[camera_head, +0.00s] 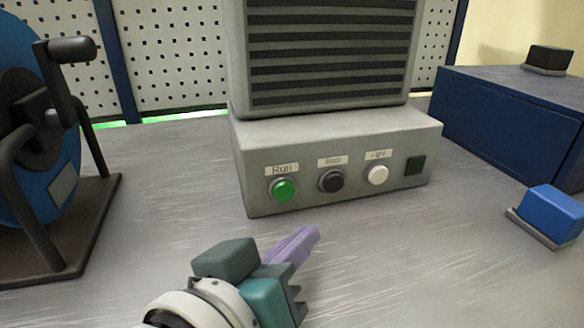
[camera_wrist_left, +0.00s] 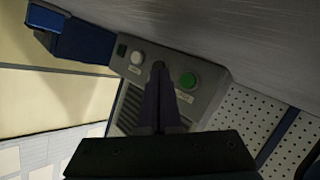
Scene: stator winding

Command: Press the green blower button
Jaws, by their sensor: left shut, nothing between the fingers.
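The green button (camera_head: 284,189), under a label reading "Run", is at the left of the front panel of a grey blower box (camera_head: 340,150). A black button (camera_head: 331,181) and a white button (camera_head: 377,175) sit to its right. My left gripper (camera_head: 308,238) is shut and empty, its purple fingers pointing toward the panel from in front, apart from it in the head view. In the left wrist view the shut fingers (camera_wrist_left: 160,75) show beside the green button (camera_wrist_left: 188,80), overlapping the panel's middle. My right gripper is not in view.
A blue reel on a dark stand (camera_head: 45,160) stands at the left. A dark blue box (camera_head: 500,115) is at the right, with a small blue block (camera_head: 552,212) in front of it.

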